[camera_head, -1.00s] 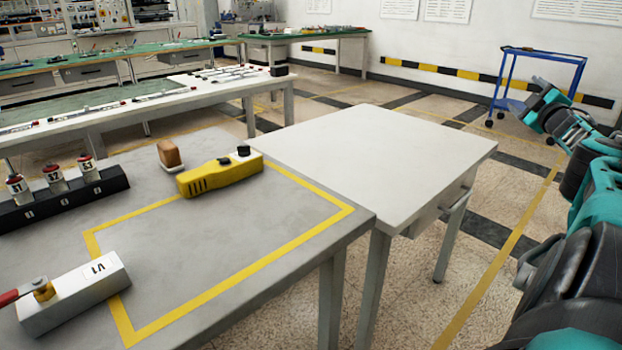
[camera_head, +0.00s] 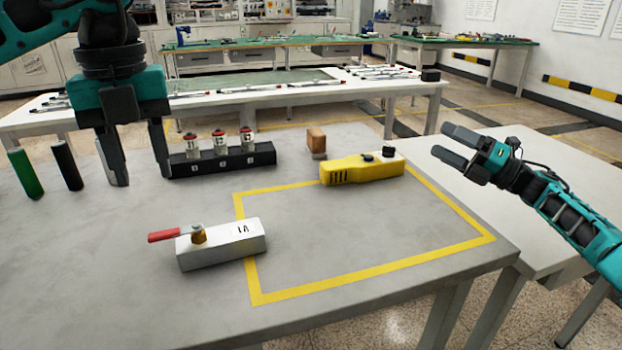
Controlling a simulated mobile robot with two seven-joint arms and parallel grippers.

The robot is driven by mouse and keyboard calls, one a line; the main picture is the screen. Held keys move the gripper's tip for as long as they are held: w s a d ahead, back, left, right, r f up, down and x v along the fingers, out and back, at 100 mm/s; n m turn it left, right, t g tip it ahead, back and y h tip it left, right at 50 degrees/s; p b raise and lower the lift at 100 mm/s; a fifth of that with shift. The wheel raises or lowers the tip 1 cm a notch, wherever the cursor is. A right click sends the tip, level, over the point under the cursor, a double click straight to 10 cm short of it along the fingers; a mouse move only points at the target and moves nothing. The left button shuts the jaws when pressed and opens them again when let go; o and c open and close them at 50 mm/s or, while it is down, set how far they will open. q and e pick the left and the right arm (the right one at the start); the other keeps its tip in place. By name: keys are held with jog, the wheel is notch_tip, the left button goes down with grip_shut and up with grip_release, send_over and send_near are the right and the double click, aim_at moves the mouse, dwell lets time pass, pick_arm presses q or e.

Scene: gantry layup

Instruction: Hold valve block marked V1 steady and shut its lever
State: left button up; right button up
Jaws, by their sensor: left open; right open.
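The valve block marked V1 (camera_head: 222,246) is a white block lying on the grey table, its right end just over the left line of the yellow outline. Its lever (camera_head: 170,235) has a red handle that sticks out to the left past the block's end, from a brass-coloured stem. My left gripper (camera_head: 142,178) points down, open and empty, above and behind the block to its left. My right gripper (camera_head: 444,146) is open and empty at the right, beyond the yellow device and apart from the block.
A yellow device (camera_head: 360,170) and a brown block (camera_head: 316,141) stand behind the block. A black rack (camera_head: 222,162) holds labelled bottles. Green (camera_head: 25,172) and black (camera_head: 67,165) cylinders stand at the left. The area inside the yellow outline (camera_head: 370,275) is mostly clear.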

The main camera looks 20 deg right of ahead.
jog(key=s+a+r+n+g+y, duration=0.1)
jog(key=a+r+n+g+y, duration=0.15)
jog(key=a+n+g, duration=0.55)
jog(key=a+r+n+g+y, duration=0.1)
jog(key=a+n+g+y, duration=0.3)
jog(key=a, duration=0.9)
jog(key=n+g+h, duration=0.5)
jog(key=n+h, duration=0.1)
jog(key=n, duration=0.5)
send_near(202, 231)
jog(key=x, duration=0.8)
jog(key=shift+c, duration=0.4)
jog(key=c, duration=1.3)
